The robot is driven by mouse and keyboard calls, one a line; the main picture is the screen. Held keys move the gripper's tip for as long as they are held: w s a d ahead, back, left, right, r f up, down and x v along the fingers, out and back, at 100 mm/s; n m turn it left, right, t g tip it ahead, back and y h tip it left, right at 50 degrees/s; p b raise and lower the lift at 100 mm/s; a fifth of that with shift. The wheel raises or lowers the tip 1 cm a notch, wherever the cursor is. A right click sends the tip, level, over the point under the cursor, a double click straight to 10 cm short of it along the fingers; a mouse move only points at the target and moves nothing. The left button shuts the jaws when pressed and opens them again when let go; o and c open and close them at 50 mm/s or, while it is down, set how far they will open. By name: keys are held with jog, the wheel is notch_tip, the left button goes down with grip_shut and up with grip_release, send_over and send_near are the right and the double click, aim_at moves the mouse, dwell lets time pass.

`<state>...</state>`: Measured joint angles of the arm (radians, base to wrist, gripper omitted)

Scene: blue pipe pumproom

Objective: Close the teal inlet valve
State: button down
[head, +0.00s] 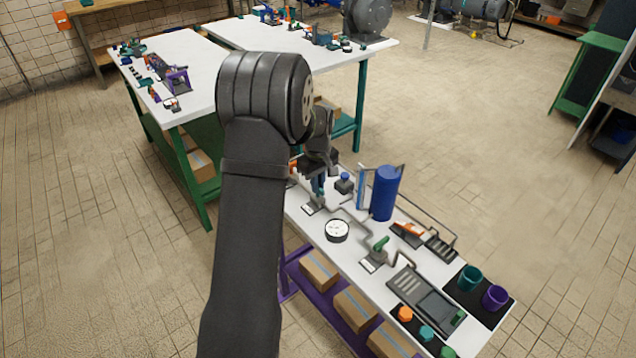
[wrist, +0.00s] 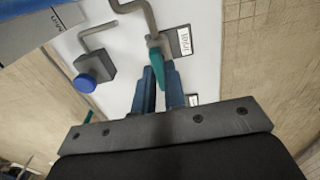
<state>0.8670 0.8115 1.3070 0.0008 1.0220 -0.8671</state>
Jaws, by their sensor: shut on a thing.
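The teal inlet valve has a teal lever handle (wrist: 157,66) on a grey pipe (wrist: 148,20) in the wrist view. A small white label plate (wrist: 185,42) sits beside it, its text upside down and hard to read. My gripper (wrist: 162,78) has its two blue fingers on either side of the handle and is shut on it. In the head view my gripper (head: 319,186) is low over the left end of the white bench (head: 355,257), and the arm and fingers largely hide the teal handle there.
A blue-knobbed fitting (wrist: 86,83) stands close left of my fingers in the wrist view. In the head view a blue cylinder (head: 384,195), a round gauge (head: 337,231) and a green-handled valve (head: 380,245) stand further along the bench. Teal (head: 469,279) and purple (head: 495,297) cups stand at its right end.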

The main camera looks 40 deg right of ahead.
jog(key=shift+m, duration=0.4)
jog(key=m, duration=1.7)
jog(key=shift+m, duration=0.3)
dwell(0.4)
jog(key=c, duration=1.5)
grip_release()
